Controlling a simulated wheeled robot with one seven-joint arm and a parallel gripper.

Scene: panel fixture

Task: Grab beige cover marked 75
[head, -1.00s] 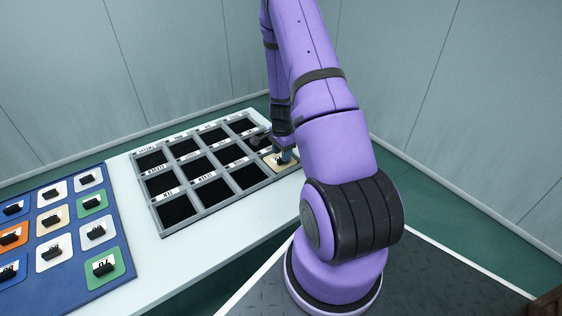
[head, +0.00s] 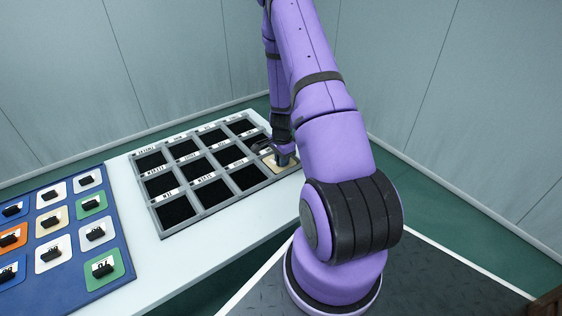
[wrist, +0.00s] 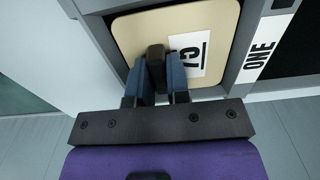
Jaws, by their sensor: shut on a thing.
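The beige cover marked 75 (wrist: 135,32) fills the top of the wrist view, with its black knob and a white label printed 75. It sits in or just over a grey-framed cell beside a strip reading ONE. My gripper (wrist: 163,62) is shut on the black knob, with a blue finger on each side. In the head view the cover (head: 272,167) is at the right corner of the grey grid, partly hidden by my gripper (head: 283,158). I cannot tell whether the cover is fully seated.
The grey grid (head: 203,188) has several open black cells with label strips. It lies on a white table (head: 150,262). A blue board (head: 72,255) at left holds several coloured covers with black knobs. Panel walls stand behind.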

